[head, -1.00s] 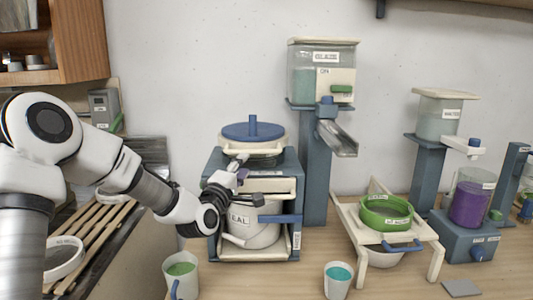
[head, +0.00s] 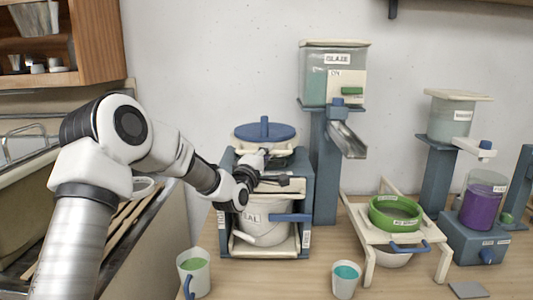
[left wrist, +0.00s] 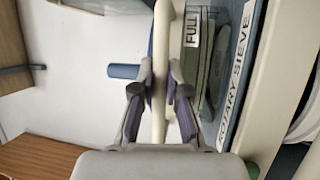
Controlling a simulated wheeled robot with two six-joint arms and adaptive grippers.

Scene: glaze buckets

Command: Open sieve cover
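The rotary sieve (head: 306,215) is a blue-grey frame with a round top and a cover (head: 262,133) with a blue disc and upright knob. The cover sits on the sieve's top. My left gripper (head: 275,168) is at the sieve's front, just below the cover. In the left wrist view, its two fingers (left wrist: 160,75) lie on either side of a cream rim (left wrist: 161,115), very close to it. I cannot tell whether they press on it. The cover's blue knob (left wrist: 122,71) shows left of the rim. My right gripper is not in view.
Green (head: 194,272) and teal (head: 345,279) cups stand in front. A glaze dispenser (head: 332,80) and a green sieve (head: 394,213) on a stand are to the right.

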